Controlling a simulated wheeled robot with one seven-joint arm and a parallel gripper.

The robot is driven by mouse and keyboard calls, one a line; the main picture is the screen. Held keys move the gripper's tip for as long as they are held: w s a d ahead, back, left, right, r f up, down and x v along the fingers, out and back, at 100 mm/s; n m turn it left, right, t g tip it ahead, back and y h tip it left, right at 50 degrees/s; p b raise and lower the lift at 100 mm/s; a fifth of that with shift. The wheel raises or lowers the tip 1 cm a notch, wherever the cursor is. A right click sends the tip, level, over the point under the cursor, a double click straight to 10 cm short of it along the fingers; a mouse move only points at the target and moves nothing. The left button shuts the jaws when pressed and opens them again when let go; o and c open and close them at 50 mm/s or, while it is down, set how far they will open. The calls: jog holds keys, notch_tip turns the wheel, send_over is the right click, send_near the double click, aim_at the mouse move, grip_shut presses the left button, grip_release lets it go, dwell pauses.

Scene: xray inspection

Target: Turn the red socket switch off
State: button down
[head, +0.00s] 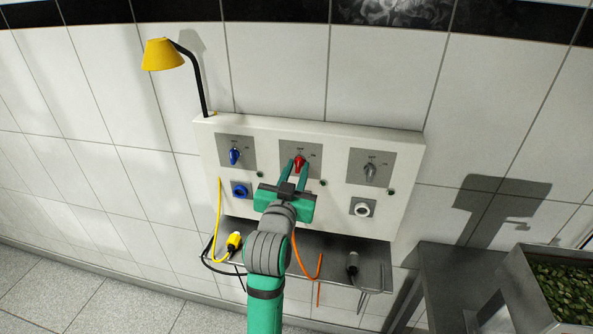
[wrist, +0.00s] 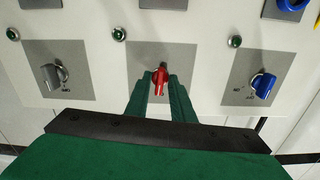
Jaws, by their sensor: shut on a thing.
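The red socket switch (head: 299,163) is a red rotary knob on a grey square plate (head: 314,150) in the middle of a white wall panel. My green gripper (head: 298,168) reaches up to it, with one finger on each side of the knob. In the wrist view the red knob (wrist: 160,80) sits between the two green fingertips (wrist: 160,86), and the gripper is shut on it. The knob's handle looks roughly upright in the head view. The red socket below it is hidden behind my gripper.
A blue switch (head: 235,156) is to the left and a grey switch (head: 370,172) to the right. Below are a blue socket (head: 240,190) and a white-ringed socket (head: 362,208). A shelf (head: 340,246) holds plugs and cables. A yellow lamp (head: 163,54) rises at upper left.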

jog(key=shift+n, duration=0.6)
jog(key=c, duration=1.8)
grip_release()
jog(key=shift+c, duration=0.2)
jog(key=shift+s, duration=0.1)
jog(key=s+a, duration=0.1)
jog(key=s, duration=0.9)
jog(key=shift+s+a, duration=0.3)
